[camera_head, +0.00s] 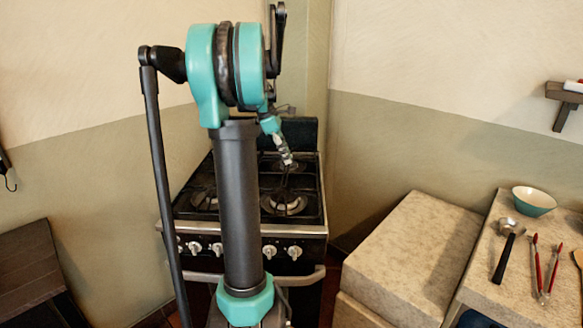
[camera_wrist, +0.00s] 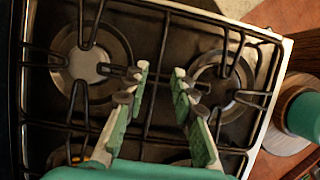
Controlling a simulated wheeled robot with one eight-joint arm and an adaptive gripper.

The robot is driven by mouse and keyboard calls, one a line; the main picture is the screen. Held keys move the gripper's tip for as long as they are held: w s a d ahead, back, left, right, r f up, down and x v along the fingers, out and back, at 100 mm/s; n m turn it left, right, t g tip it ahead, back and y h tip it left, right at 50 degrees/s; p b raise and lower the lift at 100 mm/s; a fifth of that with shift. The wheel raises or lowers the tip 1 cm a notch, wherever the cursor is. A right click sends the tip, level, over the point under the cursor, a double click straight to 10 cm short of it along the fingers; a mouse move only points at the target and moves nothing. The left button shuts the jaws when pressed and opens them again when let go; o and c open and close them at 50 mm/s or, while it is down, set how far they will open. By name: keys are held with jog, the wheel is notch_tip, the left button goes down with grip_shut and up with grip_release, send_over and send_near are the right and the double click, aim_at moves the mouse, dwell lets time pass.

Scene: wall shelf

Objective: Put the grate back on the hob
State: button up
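The black hob stands against the far wall in the head view (camera_head: 181,208), partly hidden by my arm. Black grate bars (camera_wrist: 81,22) lie over its burners in the wrist view. They spread across both sides, and I cannot tell whether they belong to one grate or two. My gripper (camera_wrist: 161,72) is open, its two green-padded fingers apart above the middle of the hob. A dark bar runs below and between the fingers; I cannot tell whether they touch it. The gripper also shows small over the hob in the head view (camera_head: 288,162).
A stone-topped block (camera_head: 415,250) stands right of the stove. Beside it, a counter holds a teal bowl (camera_head: 534,201), a ladle (camera_head: 508,240) and red-handled tongs (camera_head: 545,268). A dark wooden table (camera_head: 30,262) is at the left. A small wall shelf (camera_head: 566,95) is at the right.

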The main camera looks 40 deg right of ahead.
aim_at(282, 173)
jog(key=shift+v, duration=2)
